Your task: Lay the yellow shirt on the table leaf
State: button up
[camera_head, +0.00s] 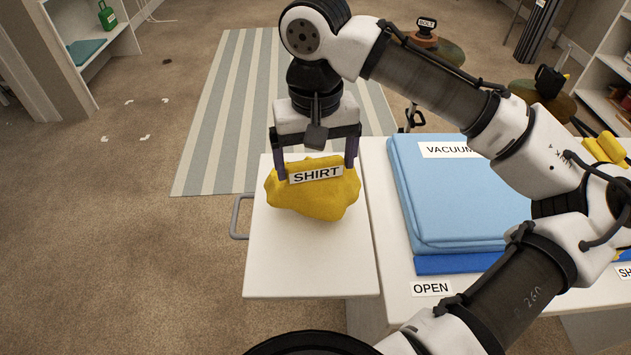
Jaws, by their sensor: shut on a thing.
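The yellow shirt (312,198) is a crumpled bundle with a white label reading SHIRT. It is at the table leaf (310,268), a white panel at the left end of the white table. My gripper (317,172) points down from above and is shut on the shirt, one finger at each side of the bundle. The shirt's underside is hidden, so I cannot tell whether it touches the leaf or hangs just above it.
Folded blue cloths (460,200) labelled VACUUM lie on the table (395,290), right of the leaf, partly behind my arm. An OPEN label (431,288) is at the table's front. A grey handle (238,217) sticks out left of the leaf. A striped rug (225,125) lies behind.

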aim_at(316, 178)
jog(key=shift+f+b, duration=0.3)
jog(key=shift+f, duration=2.2)
jog(key=shift+f, duration=0.2)
jog(key=o, duration=1)
notch_tip(316, 178, up, 12)
jog(key=shift+r+p, duration=0.25)
jog(key=shift+p, duration=0.55)
